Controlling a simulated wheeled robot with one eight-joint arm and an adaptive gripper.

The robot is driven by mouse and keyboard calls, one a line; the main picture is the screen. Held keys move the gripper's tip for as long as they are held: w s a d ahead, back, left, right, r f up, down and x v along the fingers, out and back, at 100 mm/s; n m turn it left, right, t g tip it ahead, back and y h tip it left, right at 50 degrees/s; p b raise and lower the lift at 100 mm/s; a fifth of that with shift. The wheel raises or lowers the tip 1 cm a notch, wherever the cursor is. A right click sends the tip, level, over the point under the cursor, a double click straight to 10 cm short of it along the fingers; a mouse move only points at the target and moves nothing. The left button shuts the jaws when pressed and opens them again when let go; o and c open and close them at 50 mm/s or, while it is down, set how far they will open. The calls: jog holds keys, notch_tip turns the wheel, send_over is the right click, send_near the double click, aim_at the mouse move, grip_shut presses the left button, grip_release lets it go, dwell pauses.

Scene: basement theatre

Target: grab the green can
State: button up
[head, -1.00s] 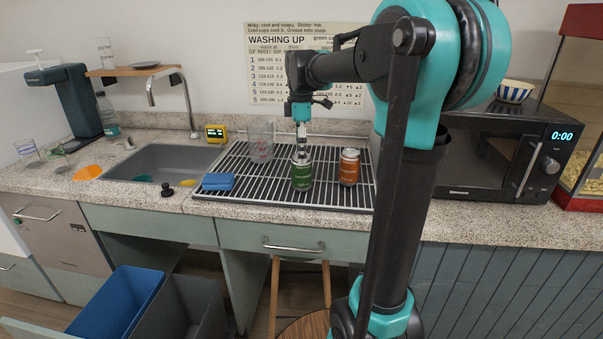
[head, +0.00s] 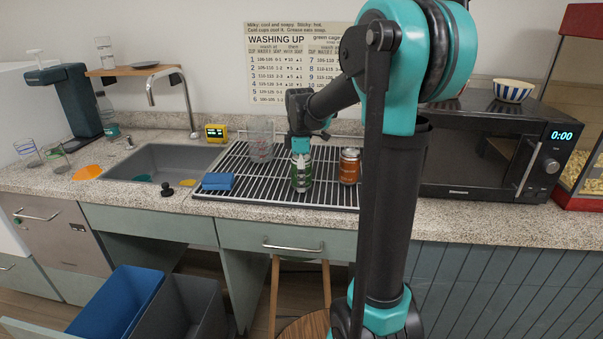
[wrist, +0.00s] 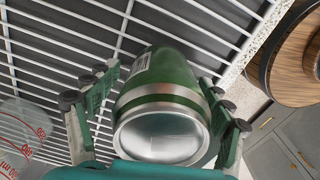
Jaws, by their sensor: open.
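The green can (head: 301,183) stands upright on the white wire drying rack (head: 245,190) beside the sink. In the wrist view the green can (wrist: 162,104) shows its silver top close to the camera, between the two fingers. My gripper (head: 301,165) is above and around the can's upper part, pointing down. In the wrist view my gripper (wrist: 160,100) is open, one finger on each side of the can, with a small gap visible at the left. The fingertips are partly hidden in the head view.
An orange can (head: 349,167) stands just right of the green one. A clear measuring cup (head: 261,141) is behind to the left and a blue sponge (head: 218,181) lies at the rack's left. The sink (head: 165,160) is further left, a microwave (head: 490,150) right.

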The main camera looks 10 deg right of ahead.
jog(key=c, duration=0.9)
jog(key=shift+r, duration=0.1)
